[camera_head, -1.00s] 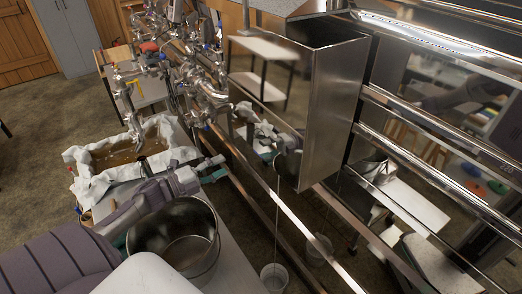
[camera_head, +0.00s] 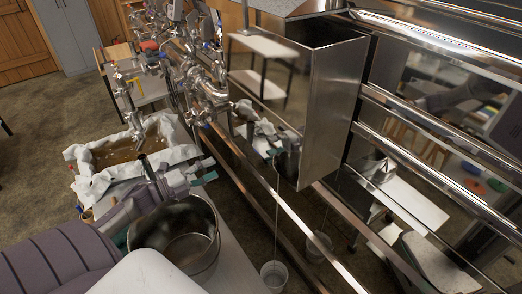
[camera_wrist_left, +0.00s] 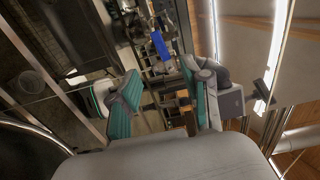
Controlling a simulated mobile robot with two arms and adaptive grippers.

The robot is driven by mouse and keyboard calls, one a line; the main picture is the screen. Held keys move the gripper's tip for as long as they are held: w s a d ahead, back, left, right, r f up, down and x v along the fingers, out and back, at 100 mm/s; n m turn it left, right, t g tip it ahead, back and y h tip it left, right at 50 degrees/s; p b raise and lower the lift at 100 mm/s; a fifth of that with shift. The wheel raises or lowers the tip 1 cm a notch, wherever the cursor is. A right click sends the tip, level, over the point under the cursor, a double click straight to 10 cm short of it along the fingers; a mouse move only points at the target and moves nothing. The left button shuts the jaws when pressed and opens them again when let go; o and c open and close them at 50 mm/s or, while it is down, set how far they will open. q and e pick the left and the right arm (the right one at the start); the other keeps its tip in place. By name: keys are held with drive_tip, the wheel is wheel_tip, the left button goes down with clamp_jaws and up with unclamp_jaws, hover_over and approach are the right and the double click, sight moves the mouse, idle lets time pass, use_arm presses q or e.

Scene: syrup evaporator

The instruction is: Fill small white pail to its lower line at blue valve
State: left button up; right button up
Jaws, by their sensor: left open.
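A small white pail (camera_head: 274,274) is low at the bottom centre of the head view, below the steel pan, with a thin vertical line above it. I cannot tell whether that line is a cord or a stream. My left gripper (camera_head: 188,174) is open and empty, left of the rails and well above and left of the pail. Its teal-padded fingers stand apart in the left wrist view (camera_wrist_left: 165,108). A blue handle (camera_wrist_left: 160,45) shows beyond them there. Several small blue handles, one of them this blue valve handle (camera_head: 190,122), sit on the steel pipework. The pail's lines cannot be made out.
A steel pot (camera_head: 178,238) stands beside my left forearm on a white surface (camera_head: 238,272). A cloth-lined box (camera_head: 85,160) of brown liquid is behind. The tall steel pan (camera_head: 335,105) and long rails (camera_head: 262,190) block the right. A second pail-like shape (camera_head: 319,246) may be a reflection.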

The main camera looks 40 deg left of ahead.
use_arm(q)
drive_tip(key=v, duration=1.1)
drive_tip(key=shift+r, duration=0.15)
drive_tip(key=shift+c, duration=0.3)
